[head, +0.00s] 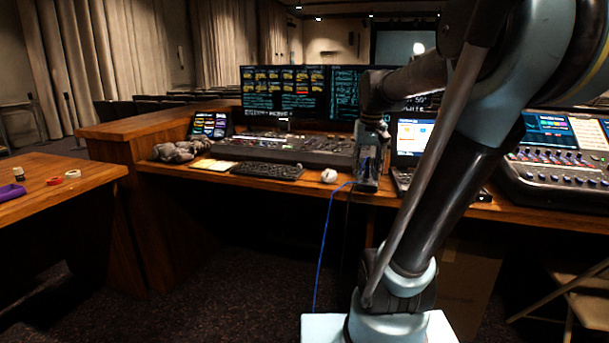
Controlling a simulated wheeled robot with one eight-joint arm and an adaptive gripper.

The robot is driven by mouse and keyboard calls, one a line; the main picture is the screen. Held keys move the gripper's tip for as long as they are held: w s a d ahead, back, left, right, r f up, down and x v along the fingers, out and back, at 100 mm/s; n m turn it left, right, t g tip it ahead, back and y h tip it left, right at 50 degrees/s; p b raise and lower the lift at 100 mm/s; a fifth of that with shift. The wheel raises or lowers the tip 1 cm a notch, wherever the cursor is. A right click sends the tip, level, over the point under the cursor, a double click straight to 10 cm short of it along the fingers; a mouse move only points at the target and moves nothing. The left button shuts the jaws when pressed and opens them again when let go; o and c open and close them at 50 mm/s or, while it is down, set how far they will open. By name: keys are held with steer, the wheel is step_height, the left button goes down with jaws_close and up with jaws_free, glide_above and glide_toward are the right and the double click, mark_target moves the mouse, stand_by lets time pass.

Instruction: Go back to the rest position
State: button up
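My gripper (368,183) hangs pointing down in the middle of the head view, at the front edge of the mixing desk (220,178). It is just right of a white mouse (329,176). Its fingers are small and dark, and I cannot tell whether they are open or shut. A blue cable (328,235) runs from beside the gripper down toward the floor. I cannot tell whether the gripper touches it. My arm rises on the right side of the view and bends over to the gripper.
On the desk are a keyboard (267,171), a mixing console (300,150), two large monitors, a laptop (412,140) and, at right, another console (555,165). A side table (70,190) at left holds tape rolls (72,174) and a purple tray (11,192). A folding chair (585,295) stands lower right.

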steer(key=s+f+t, duration=0.1)
steer(key=s+f, duration=1.6)
steer(key=shift+f, duration=0.35)
steer(key=shift+w+f, duration=0.2)
steer(key=shift+w, duration=0.25)
